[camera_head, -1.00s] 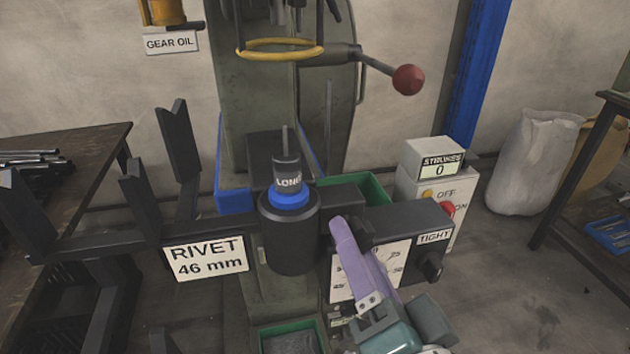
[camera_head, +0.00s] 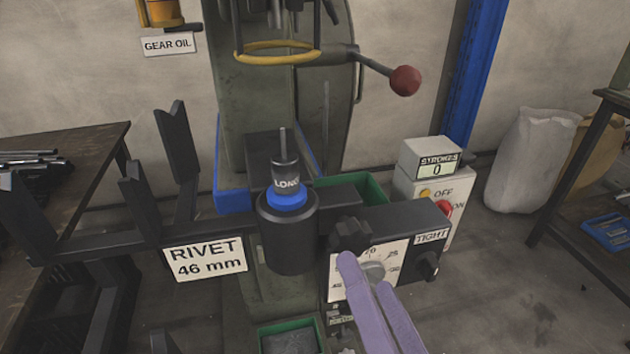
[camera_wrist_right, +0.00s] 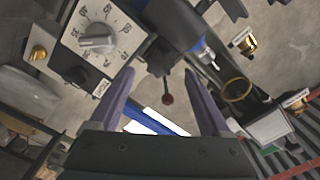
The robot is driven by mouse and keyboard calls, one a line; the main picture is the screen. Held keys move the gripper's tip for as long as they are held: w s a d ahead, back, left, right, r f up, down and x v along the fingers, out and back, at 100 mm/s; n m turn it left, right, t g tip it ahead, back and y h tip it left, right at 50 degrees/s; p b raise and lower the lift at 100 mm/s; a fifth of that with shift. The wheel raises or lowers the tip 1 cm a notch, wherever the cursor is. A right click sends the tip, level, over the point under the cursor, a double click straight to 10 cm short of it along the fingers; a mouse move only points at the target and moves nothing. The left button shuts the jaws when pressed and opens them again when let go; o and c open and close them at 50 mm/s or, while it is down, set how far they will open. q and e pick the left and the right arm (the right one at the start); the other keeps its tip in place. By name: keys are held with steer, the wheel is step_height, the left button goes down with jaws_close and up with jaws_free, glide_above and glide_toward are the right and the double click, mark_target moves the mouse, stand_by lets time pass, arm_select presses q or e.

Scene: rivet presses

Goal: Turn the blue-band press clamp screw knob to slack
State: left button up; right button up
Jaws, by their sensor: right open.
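The press has a blue band (camera_head: 288,199) around its tool above a black cylinder. My left gripper is not in view.
A grey dial pointer (camera_head: 374,272) is partly hidden behind my fingers. A black lobed knob (camera_head: 350,236) stands just above the plate. The STROKES box (camera_head: 430,160) is behind right. A red-ball lever (camera_head: 405,81) juts out above. Open floor lies to the right.

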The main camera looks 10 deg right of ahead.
steer(key=shift+s, duration=2.25)
